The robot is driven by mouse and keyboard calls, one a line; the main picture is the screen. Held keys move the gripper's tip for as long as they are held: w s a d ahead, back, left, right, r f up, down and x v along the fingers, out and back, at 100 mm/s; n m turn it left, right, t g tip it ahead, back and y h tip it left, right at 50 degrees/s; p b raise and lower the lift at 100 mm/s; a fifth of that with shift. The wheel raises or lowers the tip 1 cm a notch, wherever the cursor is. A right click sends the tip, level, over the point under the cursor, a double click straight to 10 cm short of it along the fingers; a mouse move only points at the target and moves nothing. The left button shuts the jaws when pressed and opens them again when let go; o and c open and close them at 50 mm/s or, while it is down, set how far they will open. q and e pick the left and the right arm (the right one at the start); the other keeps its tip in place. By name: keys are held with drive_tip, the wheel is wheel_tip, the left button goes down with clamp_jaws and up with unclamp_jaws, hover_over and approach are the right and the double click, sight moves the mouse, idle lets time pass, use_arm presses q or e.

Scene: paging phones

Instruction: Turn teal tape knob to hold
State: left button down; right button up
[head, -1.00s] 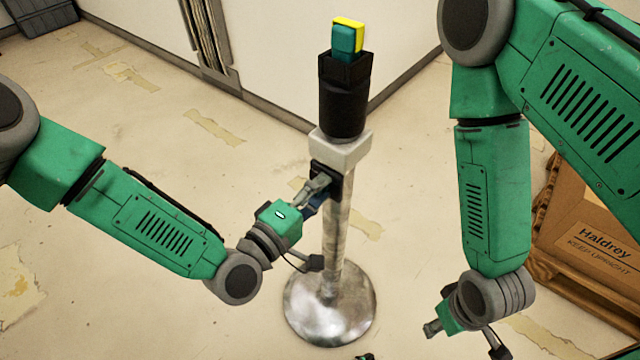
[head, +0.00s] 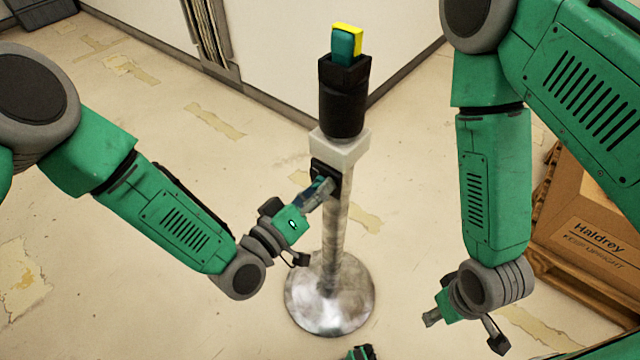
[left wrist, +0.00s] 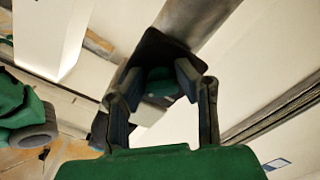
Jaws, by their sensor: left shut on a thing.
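A steel post (head: 335,235) on a round base carries a black plate (head: 322,168) at mid-height, below a pale block. The teal tape knob (left wrist: 160,82) shows dark and partly shaded in the left wrist view, in front of the same plate (left wrist: 155,48). My left gripper (head: 327,187) reaches the plate from the left, rolled over, and is shut on the knob, with one finger on each side (left wrist: 158,72). In the head view its fingers hide most of the knob, and the knob's setting cannot be read.
A black holder (head: 342,105) with a teal and yellow block (head: 345,42) tops the post. A cardboard box (head: 595,235) on a pallet stands at the right. A wall (head: 290,60) is behind. The floor left of the post is clear.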

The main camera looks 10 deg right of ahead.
use_arm(q)
drive_tip(key=shift+s+a+f, duration=0.1)
drive_tip(key=shift+s+f, duration=0.1)
drive_tip(key=shift+f, duration=0.2)
drive_tip(key=c, duration=1.2)
unclamp_jaws()
drive_tip(key=shift+w+r, duration=0.1)
drive_tip(key=shift+r, duration=0.05)
drive_tip(key=shift+a+r, duration=0.1)
drive_tip(key=v, duration=1.1)
drive_tip(key=shift+s+a, duration=0.25)
drive_tip(key=shift+a, duration=0.05)
